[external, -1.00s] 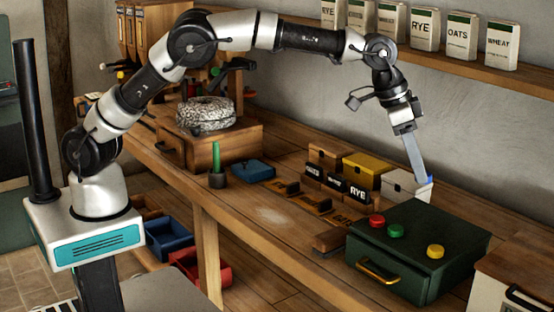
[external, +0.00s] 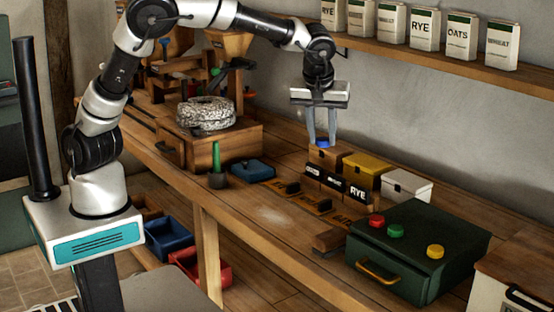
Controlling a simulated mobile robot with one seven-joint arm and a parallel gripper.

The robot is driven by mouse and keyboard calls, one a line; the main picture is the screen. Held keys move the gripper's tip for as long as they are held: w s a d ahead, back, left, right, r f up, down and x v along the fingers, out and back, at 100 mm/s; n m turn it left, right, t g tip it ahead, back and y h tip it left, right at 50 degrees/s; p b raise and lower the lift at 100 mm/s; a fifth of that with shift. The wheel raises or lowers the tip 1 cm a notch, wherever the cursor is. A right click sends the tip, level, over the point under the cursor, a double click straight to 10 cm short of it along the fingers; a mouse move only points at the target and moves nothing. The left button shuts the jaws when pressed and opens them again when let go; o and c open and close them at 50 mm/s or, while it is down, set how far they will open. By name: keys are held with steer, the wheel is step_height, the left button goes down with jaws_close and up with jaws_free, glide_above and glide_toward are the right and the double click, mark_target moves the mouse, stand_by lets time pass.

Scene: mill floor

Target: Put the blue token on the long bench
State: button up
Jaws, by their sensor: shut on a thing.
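My gripper (external: 322,141) is shut on the blue token (external: 322,142), which sits between its fingertips. It holds the token just above or at the lid of the brown box (external: 323,158); I cannot tell whether they touch. The long wooden bench (external: 256,197) runs along the wall beneath, with a bare, pale dusty patch on its middle. A red token (external: 376,221), a green token (external: 396,230) and a yellow token (external: 435,251) lie on the dark green drawer box (external: 452,222) at the right.
A yellow box (external: 367,166) and a white box (external: 407,184) stand beside the brown one, with labelled blocks in front. A blue box (external: 251,170), a green-handled tool (external: 216,160) and a millstone (external: 206,113) are further left. A shelf of grain packets (external: 425,33) hangs above.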

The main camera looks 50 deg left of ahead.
steer(key=a+n, duration=0.2)
steer(key=a, duration=0.1)
glide_above(311, 232)
steer(key=s+d, duration=0.1)
step_height(311, 232, down, 14)
steer(key=f, duration=0.1)
steer(key=shift+m, duration=0.3)
steer(key=shift+d+f+b, duration=0.1)
steer(key=shift+f+b, duration=0.25)
steer(key=shift+f, duration=4.5)
steer(key=shift+f, duration=0.1)
steer(key=shift+f, duration=0.15)
steer(key=o, duration=1)
